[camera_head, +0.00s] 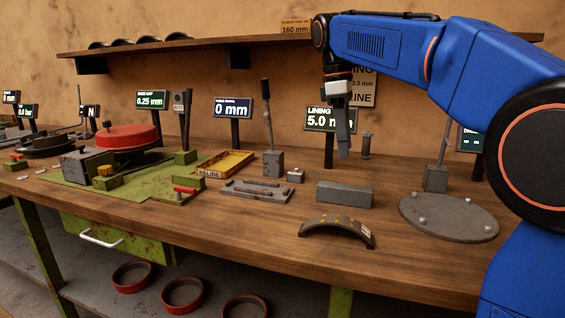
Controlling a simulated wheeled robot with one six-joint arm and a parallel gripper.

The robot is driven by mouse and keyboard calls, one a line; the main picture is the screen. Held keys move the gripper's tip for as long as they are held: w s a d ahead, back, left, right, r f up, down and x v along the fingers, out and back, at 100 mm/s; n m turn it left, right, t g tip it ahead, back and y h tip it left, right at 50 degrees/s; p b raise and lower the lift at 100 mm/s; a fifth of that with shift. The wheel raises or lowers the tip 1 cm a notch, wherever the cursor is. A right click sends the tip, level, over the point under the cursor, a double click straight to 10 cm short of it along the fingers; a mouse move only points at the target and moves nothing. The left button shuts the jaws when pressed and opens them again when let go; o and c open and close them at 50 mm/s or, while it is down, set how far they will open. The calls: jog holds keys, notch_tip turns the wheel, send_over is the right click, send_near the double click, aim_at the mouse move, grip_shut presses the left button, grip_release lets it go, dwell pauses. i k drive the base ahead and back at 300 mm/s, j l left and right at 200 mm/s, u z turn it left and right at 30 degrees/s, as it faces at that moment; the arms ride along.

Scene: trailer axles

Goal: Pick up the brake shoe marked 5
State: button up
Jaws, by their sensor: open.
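A curved dark brake shoe (336,223) lies arch-up near the front edge of the wooden bench. It has yellowish spots on top and a small pale label at its right end. The label is too small to read, so I cannot tell whether it is marked 5. My gripper (343,152) points down above the back of the bench in the picture, apart from the shoe and higher than it. It is open, with nothing visible in it. Several dark curved pieces (121,43) sit on the wall shelf, with no number readable.
A grey block (344,193) lies just behind the shoe. A round grey plate (448,217) with studs is to its right. A slotted grey plate (263,190), a yellow tray (225,163) and a lever (268,120) stand left. The lining display (329,119) reads 5.0.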

aim_at(334, 224)
jog(key=k, duration=0.9)
